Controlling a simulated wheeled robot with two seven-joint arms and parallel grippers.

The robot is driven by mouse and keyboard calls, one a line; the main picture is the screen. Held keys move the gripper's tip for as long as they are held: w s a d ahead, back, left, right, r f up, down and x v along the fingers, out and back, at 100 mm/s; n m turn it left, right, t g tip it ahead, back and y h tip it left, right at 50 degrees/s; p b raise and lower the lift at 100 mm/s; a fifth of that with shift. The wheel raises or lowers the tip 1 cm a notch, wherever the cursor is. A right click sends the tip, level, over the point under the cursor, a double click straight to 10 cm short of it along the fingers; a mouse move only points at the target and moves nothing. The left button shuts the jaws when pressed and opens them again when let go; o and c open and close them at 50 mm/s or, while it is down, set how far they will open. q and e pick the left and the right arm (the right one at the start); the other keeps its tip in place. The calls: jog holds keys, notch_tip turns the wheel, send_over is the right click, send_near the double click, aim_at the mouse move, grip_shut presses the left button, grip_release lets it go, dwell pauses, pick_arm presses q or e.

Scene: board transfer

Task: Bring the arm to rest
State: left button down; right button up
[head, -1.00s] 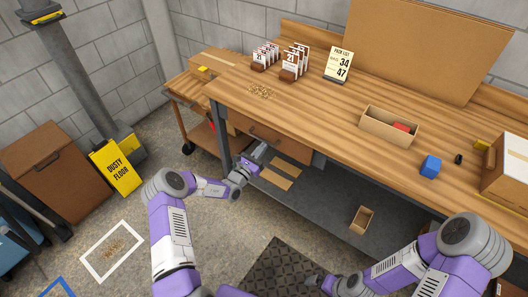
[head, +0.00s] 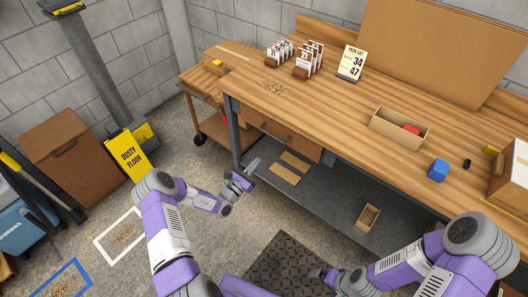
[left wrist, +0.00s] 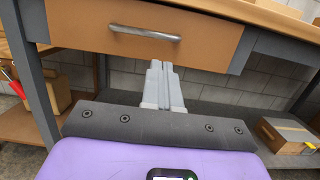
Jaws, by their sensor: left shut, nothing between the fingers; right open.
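My left gripper (head: 251,166) is shut and empty in front of the workbench (head: 350,130), below the level of its top. In the left wrist view its fingers (left wrist: 161,85) are together, with the drawer (left wrist: 140,32) and its metal handle behind them. I cannot tell how close the fingers are to the drawer front. My right gripper (head: 322,278) is low at the bottom of the head view, over the dark floor mat (head: 285,262), partly hidden by its own arm.
On the bench are a pick list sign (head: 351,64), card racks (head: 308,62), an open box (head: 399,128) with a red item, and a blue cube (head: 437,170). A yellow floor sign (head: 127,157) stands left. A wooden cart (head: 208,122) stands by the bench's left end.

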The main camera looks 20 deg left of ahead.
pick_arm(q)
jog(key=shift+v, duration=1.6)
jog(key=shift+d, duration=0.1)
jog(key=s+d+f+m+g+h, duration=0.35)
jog(key=s+d+m+g, duration=0.4)
jog(key=d, duration=0.35)
jog(key=s+d+f+m+g+h, duration=0.2)
jog(key=s+d+m+g+h, duration=0.4)
jog(key=d+g, duration=0.4)
jog(key=s+a+f+m+g+y, duration=0.1)
jog(key=s+a+f+m+y, duration=0.1)
jog(key=s+m+y, duration=0.9)
jog(key=s+f+m, duration=0.1)
jog(key=s+m, duration=0.1)
jog(key=m, duration=0.3)
jog(key=shift+m, duration=0.35)
